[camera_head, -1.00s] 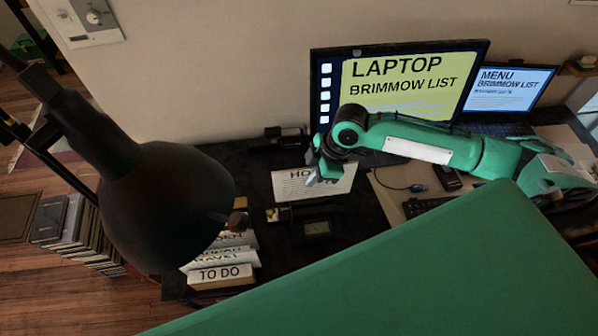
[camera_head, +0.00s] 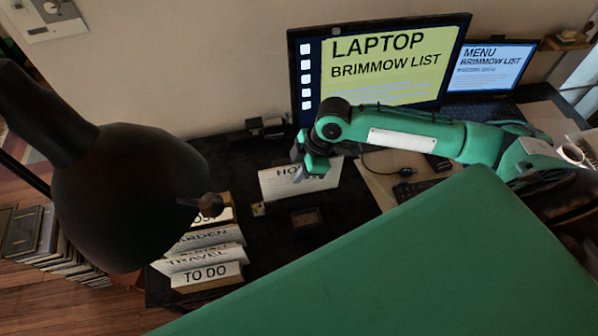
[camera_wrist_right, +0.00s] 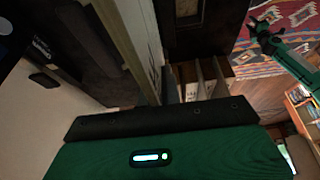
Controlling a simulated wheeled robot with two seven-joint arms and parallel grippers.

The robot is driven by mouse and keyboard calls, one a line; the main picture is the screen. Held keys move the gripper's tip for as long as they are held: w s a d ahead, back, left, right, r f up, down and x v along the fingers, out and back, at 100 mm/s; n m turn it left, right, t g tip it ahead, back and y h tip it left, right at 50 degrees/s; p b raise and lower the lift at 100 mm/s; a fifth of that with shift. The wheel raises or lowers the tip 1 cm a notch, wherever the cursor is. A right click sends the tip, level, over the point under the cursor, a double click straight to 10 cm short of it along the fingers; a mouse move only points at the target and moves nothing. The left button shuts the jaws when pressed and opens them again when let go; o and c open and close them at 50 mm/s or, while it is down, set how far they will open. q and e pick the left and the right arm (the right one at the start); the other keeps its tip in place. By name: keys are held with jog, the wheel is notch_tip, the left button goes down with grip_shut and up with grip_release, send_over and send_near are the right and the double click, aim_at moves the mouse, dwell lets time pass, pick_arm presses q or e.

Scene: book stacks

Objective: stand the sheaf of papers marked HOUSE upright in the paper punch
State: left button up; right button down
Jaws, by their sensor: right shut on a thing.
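The white sheaf marked HO (camera_head: 285,185) stands out on the dark desk in the middle of the head view; the rest of its word is hidden by my right gripper (camera_head: 314,166). That gripper is shut on the sheaf at its top edge. In the right wrist view a pale strip (camera_wrist_right: 130,38), seen edge-on, runs away from the hand. A dark item with a small pale end (camera_head: 258,208) lies just in front of the sheaf; I cannot tell whether it is the paper punch. My left gripper (camera_wrist_right: 262,30) shows small in the wrist view, its jaws unclear.
Labelled sheaves, among them TO DO (camera_head: 207,276), stand at the desk's front left. A small framed box (camera_head: 305,218) lies near the sheaf. A monitor (camera_head: 392,62) and a laptop (camera_head: 490,66) stand behind. A dark lamp head (camera_head: 120,195) blocks the left.

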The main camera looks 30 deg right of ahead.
aim_at(294, 192)
jog(key=shift+f+b, duration=0.95)
jog(key=shift+f, duration=0.25)
jog(key=shift+f+b, duration=0.4)
jog(key=shift+f, duration=1.45)
jog(key=c, duration=1.5)
grip_release()
jog(key=shift+r, duration=0.1)
jog(key=b+v, duration=0.1)
jog(key=v, duration=1.2)
jog(key=shift+s+d+r+b, duration=0.1)
jog(key=shift+d+r+b, duration=0.15)
jog(key=shift+b, duration=0.15)
jog(key=shift+a, duration=0.1)
